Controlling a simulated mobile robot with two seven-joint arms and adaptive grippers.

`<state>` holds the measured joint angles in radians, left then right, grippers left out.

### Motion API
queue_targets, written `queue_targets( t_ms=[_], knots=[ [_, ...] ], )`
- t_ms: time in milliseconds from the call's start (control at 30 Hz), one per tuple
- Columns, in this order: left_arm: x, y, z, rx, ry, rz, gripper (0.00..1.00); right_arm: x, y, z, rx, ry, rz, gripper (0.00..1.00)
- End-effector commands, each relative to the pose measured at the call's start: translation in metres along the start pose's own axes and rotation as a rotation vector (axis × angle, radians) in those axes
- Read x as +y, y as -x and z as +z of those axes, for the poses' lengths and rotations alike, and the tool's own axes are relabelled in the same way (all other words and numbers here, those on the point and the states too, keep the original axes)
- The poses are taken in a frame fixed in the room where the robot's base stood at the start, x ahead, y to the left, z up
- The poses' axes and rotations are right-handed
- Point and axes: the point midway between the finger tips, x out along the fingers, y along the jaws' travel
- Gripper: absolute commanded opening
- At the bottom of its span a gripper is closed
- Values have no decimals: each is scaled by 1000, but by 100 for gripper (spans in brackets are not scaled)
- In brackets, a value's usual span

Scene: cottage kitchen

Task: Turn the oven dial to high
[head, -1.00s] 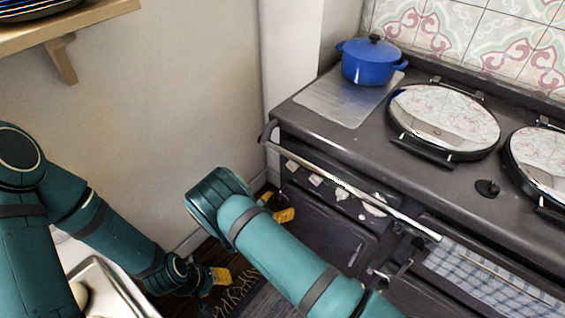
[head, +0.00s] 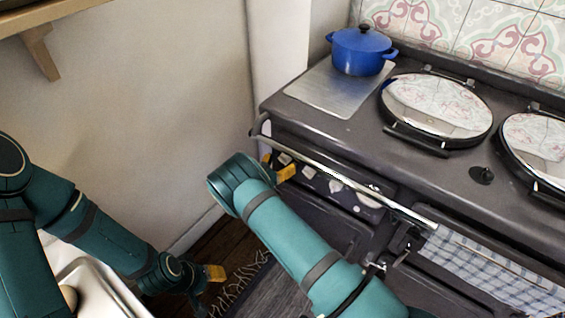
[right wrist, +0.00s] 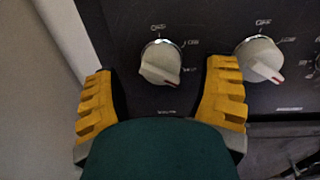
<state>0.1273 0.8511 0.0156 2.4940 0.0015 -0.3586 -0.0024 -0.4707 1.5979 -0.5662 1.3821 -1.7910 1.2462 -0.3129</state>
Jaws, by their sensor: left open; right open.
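The dark range cooker (head: 330,120) has a front panel with several pale dials (head: 307,172) below its metal rail. In the right wrist view, one white dial (right wrist: 160,62) stands between my right gripper's yellow fingers, with its red mark toward the lower right. A second white dial (right wrist: 260,58) is just right of the right finger, its red mark also low and right. The labels are too blurred to read. My right gripper (head: 277,168) is open at the left end of the panel, not closed on a dial. My left gripper (head: 212,274) is open and low, away from the cooker.
The metal rail (head: 340,180) runs along the cooker front above the dials. A checked towel (head: 490,270) hangs at the right. A blue pot (head: 360,52) stands on the cooker top. The wall (head: 150,120) is close on the left; a sink (head: 95,285) is at lower left.

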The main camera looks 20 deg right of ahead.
Motion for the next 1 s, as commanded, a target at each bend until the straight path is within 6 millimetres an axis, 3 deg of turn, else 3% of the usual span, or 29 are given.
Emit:
queue_targets(
  t_ms=[200, 467, 667, 1000],
  knots=[
    [-1, -2, 0, 1, 0, 0, 46, 0, -13, 0, -1, 0, -1, 73],
    [-1, -2, 0, 1, 0, 0, 46, 0, -14, 1, 0, 0, -1, 73],
    [-1, -2, 0, 1, 0, 0, 46, 0, -13, 0, 0, 0, -1, 7],
    [-1, -2, 0, 1, 0, 0, 46, -1, -13, 0, -3, -25, -1, 3]
  ],
)
